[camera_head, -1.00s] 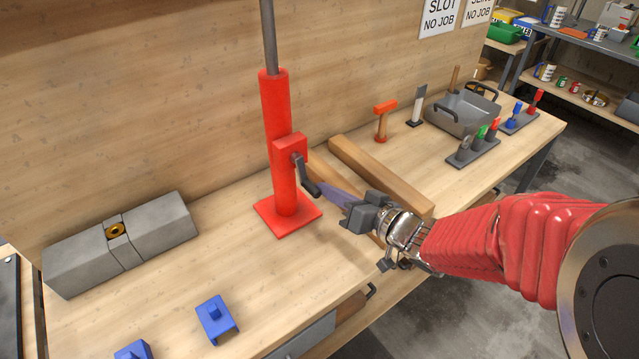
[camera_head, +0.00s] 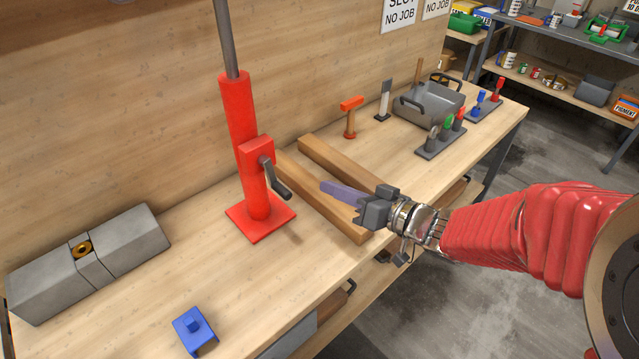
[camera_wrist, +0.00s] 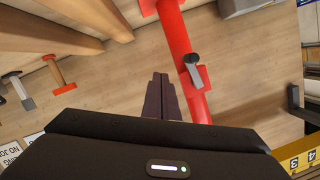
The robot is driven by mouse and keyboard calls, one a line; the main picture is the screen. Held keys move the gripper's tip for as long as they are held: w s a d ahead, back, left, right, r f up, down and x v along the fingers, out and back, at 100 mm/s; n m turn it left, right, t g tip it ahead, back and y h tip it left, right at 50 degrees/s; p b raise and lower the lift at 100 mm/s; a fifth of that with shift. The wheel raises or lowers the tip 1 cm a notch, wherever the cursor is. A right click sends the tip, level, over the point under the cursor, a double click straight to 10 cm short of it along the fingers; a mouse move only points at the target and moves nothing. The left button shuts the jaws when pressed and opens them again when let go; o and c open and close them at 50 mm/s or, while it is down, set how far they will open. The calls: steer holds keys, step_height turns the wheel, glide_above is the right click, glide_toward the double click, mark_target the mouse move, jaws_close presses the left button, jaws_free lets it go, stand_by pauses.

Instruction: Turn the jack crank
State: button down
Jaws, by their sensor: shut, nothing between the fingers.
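The red jack (camera_head: 245,150) stands upright on the wooden bench, with its square base plate (camera_head: 260,217) flat on the top. Its dark crank handle (camera_head: 281,188) hangs from the red gearbox, slanting down and right. My gripper (camera_head: 325,187) is shut and empty, to the right of the crank with a clear gap between. In the wrist view my shut fingers (camera_wrist: 160,76) point toward the bench scene, with the crank (camera_wrist: 192,66) just to their right, apart from them.
Two wooden beams (camera_head: 350,170) lie behind and under my gripper. A grey block (camera_head: 90,262) and a blue bracket (camera_head: 195,330) are at left. An orange hammer-like tool (camera_head: 350,112), a grey tray (camera_head: 428,105) and a tool rack (camera_head: 440,142) stand farther right.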

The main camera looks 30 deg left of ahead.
steer(key=shift+w+f+v, duration=0.1)
steer(key=shift+f+v, duration=0.05)
steer(key=shift+v, duration=1)
steer(key=shift+w+f+v, duration=0.15)
steer(key=shift+v, duration=0.95)
steer(key=shift+w+d, duration=0.1)
steer(key=shift+d, duration=0.1)
steer(key=w+d+r+m+t+h, duration=0.3)
steer(key=w+d+r+t+h, duration=0.15)
steer(key=w+d+t, duration=0.4)
steer(key=w+d+r+m+h, duration=0.25)
steer(key=d+h, duration=0.45)
steer(key=d, duration=0.8)
steer(key=s+d+m+g+h, duration=0.2)
steer(key=s+d+m+h, duration=0.25)
steer(key=s+d, duration=0.6)
steer(key=s+d+f+g, duration=0.1)
steer(key=s+g, duration=0.1)
steer(key=s, duration=0.4)
steer(key=s+d+f+g, duration=0.1)
steer(key=s, duration=0.5)
steer(key=shift+s+f+g+y, duration=0.3)
steer(key=shift+s+f+g, duration=0.05)
steer(key=shift+s, duration=0.05)
